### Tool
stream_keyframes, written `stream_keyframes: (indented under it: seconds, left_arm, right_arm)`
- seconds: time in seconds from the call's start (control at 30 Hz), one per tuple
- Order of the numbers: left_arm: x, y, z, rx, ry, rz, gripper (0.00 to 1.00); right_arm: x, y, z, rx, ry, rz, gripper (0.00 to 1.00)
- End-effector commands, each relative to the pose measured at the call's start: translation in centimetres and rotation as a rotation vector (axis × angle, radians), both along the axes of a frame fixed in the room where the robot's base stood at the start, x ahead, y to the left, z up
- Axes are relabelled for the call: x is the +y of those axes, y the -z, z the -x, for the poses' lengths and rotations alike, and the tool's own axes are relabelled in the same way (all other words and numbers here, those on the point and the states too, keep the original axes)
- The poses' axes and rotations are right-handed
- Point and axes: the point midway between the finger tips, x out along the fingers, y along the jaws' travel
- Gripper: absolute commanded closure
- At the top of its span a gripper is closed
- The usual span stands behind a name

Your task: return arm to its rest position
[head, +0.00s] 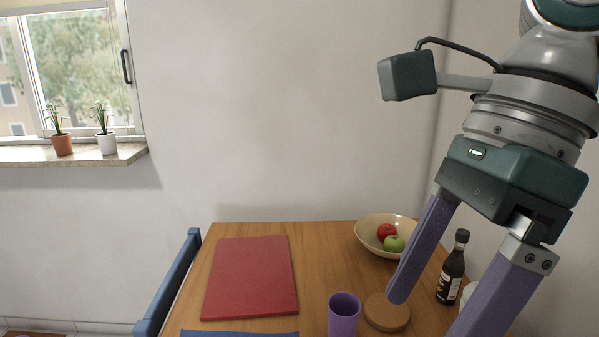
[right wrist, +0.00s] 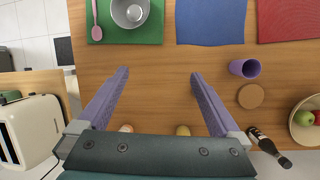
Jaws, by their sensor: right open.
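My right gripper (head: 430,316) hangs in the air at the right of the head view, fingers pointing down. Its two purple fingers are wide apart with nothing between them. In the right wrist view the open gripper (right wrist: 160,75) shows above bare wooden table top. My left gripper is in neither view.
The table (head: 325,260) holds a red board (head: 250,278), a blue mat (right wrist: 211,22), a purple cup (head: 344,312), a cork coaster (head: 387,313), a fruit bowl (head: 370,246) and a dark bottle (head: 452,268). A metal bowl (right wrist: 130,12) and pink spoon (right wrist: 96,22) are on a green mat (right wrist: 150,32). A toaster (right wrist: 28,130) stands left.

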Motion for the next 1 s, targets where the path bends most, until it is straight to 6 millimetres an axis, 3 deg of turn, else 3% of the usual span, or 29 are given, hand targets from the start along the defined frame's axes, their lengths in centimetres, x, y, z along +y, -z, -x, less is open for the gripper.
stream_keyframes:
  seconds: [0.03, 0.1, 0.37, 0.47, 0.63, 0.77, 0.87, 1.0]
  left_arm:
    - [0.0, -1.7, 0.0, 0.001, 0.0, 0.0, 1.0]
    - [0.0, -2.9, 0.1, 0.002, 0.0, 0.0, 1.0]
    - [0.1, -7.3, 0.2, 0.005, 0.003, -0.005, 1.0]
    - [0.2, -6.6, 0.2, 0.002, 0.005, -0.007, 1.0]
    - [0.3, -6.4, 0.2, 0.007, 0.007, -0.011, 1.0]
    - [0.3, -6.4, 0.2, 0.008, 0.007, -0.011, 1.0]
    - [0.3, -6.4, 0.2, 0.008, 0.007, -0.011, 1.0]
    - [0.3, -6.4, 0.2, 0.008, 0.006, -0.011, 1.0]
  right_arm:
    - [-0.5, -1.4, -0.4, 0.041, 0.067, -0.04, 0.0]
    - [-1.3, -2.2, -1.1, 0.096, 0.161, -0.096, 0.0]
    - [-5.2, -3.7, -1.8, 0.33, 0.512, -0.313, 0.0]
    - [-3.8, -4.5, -4.4, 0.278, 0.588, -0.466, 0.0]
    - [-1.5, -9.4, -9.8, 0.175, 0.74, -0.789, 0.0]
    - [-1.6, -14.8, -14.3, 0.121, 0.905, -1.094, 0.0]
    - [-3.9, -19.6, -18.0, 0.1, 1.083, -1.38, 0.0]
    - [-10.8, -24.5, -22.2, 0.132, 1.403, -1.8, 0.0]
